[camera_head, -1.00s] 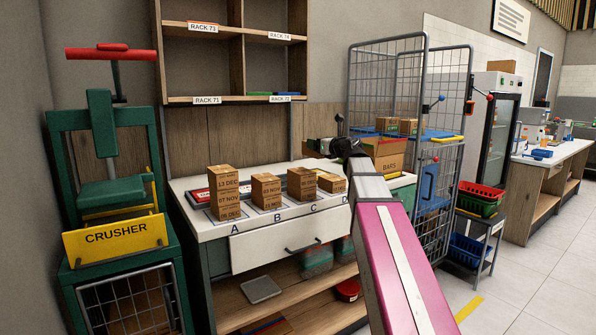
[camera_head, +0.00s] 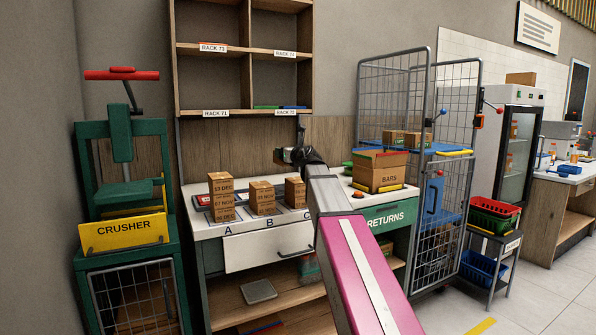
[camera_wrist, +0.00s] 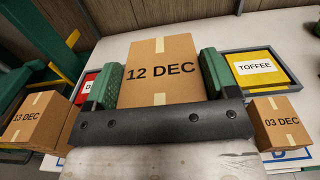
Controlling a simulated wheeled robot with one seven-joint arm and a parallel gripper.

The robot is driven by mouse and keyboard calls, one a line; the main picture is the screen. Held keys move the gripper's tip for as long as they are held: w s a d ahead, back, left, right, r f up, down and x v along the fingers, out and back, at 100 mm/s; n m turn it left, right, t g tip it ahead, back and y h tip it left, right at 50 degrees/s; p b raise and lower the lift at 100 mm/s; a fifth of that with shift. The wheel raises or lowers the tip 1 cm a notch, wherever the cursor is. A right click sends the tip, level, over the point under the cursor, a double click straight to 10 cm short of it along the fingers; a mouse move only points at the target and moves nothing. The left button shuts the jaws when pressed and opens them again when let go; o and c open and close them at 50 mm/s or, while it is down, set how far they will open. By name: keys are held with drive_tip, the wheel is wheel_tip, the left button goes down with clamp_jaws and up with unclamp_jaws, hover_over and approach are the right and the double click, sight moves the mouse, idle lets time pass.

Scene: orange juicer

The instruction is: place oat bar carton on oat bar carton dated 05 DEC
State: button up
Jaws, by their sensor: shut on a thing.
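My gripper (camera_wrist: 160,85) is shut on a brown oat bar carton (camera_wrist: 161,72) marked 12 DEC, its green fingers on both sides of it. In the head view my gripper (camera_head: 297,156) is above the counter behind the stacks, and the held carton is not clearly visible. Oat bar cartons stand in stacks at A (camera_head: 222,196), at B (camera_head: 262,197) and beside my arm (camera_head: 295,192). In the wrist view a carton marked 13 DEC (camera_wrist: 37,121) is at left and one marked 03 DEC (camera_wrist: 280,124) at right. I cannot read 05 DEC on any carton.
The white counter (camera_head: 210,232) has a TOFFEE tray (camera_wrist: 258,70) at the back. A BARS box (camera_head: 380,172) stands at its right, beside a wire cage (camera_head: 440,100). The green crusher (camera_head: 122,200) is at left, with wooden racks (camera_head: 240,85) above. My arm covers part of the counter.

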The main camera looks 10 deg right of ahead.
drive_tip(key=d+f, duration=0.1)
drive_tip(key=w+d+f, duration=0.1)
drive_tip(key=d, duration=0.1)
drive_tip(key=w+d+f, duration=0.1)
drive_tip(key=shift+d+f, duration=0.1)
drive_tip(key=shift+d, duration=0.3)
drive_tip(key=shift+f, duration=1.9)
drive_tip(key=shift+f, duration=0.1)
drive_tip(key=o, duration=0.9)
